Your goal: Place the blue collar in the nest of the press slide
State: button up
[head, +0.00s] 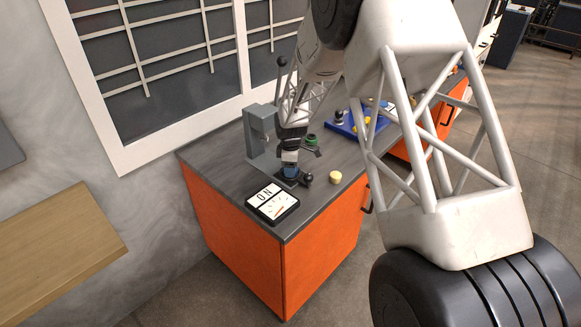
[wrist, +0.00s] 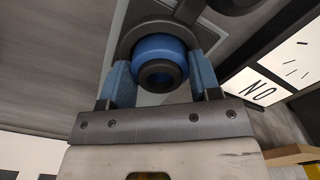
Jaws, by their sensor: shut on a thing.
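My gripper (head: 290,160) reaches down at the front of the grey press (head: 258,150). In the wrist view its two blue fingers (wrist: 161,78) are shut on the blue collar (wrist: 155,44), one on each side. The collar is a thick blue ring with a black ring at its centre. A grey round shape (wrist: 128,42), which looks like the nest of the slide, shows behind the collar. The collar also shows in the head view (head: 291,171), low over the slide. I cannot tell whether it touches the nest.
A black knob (head: 307,177) is beside the slide. A cream cylinder (head: 335,178) stands to the right. A green part (head: 311,140) and a blue tray (head: 345,130) are farther back.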

jog(key=shift+f, duration=0.1)
jog(key=o, duration=1.1)
notch_tip(320, 180, up, 12)
dwell(0.6)
jog(key=shift+r, duration=0.2)
